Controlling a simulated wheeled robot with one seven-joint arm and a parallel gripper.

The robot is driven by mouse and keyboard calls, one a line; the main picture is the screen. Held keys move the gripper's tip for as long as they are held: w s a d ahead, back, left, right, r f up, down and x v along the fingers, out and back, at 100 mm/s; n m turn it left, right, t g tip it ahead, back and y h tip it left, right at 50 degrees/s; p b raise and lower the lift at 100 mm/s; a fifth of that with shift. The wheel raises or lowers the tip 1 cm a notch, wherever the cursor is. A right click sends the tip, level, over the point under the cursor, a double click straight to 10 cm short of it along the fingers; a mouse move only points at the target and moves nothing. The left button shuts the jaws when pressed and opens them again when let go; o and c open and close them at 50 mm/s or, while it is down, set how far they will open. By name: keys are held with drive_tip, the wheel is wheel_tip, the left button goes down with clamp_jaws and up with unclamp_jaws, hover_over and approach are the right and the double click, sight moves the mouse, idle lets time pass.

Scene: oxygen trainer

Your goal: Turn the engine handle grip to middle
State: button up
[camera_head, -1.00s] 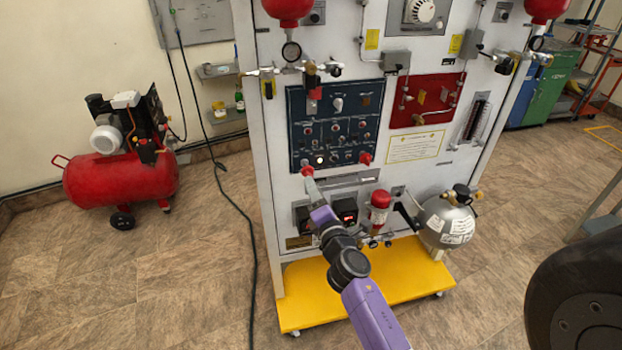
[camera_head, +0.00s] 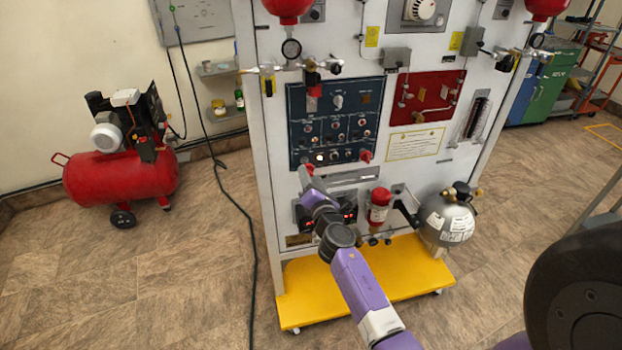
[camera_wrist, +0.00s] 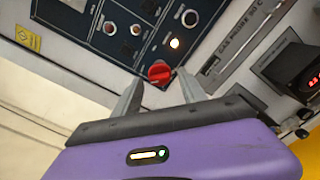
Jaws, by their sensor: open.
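A red handle grip (camera_wrist: 159,72) sits on the lower edge of the dark blue control panel (camera_head: 330,95). In the wrist view it lies between the tips of my gripper (camera_wrist: 158,80), with one finger on each side and gaps between. I cannot tell whether the tips reach past it in depth or touch it. In the head view my gripper (camera_head: 304,172) is at the panel's lower left corner, and this grip is mostly hidden there. A second red knob (camera_head: 365,156) is at the panel's lower right. My gripper is open and empty.
The white trainer cabinet stands on a yellow base (camera_head: 400,283). Below the panel are red-lit displays (camera_head: 348,213), a red-topped cylinder (camera_head: 379,205) and a silver tank (camera_head: 446,220). A red compressor (camera_head: 120,180) stands at left. Open floor lies between it and the cabinet.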

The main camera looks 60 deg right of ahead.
drive_tip(key=shift+c, duration=0.4)
clamp_jaws()
drive_tip(key=shift+m, duration=0.4)
drive_tip(key=m+b, duration=0.2)
drive_tip(key=m, duration=0.5)
drive_tip(key=shift+m, duration=0.7)
drive_tip(key=shift+o, duration=0.4)
unclamp_jaws()
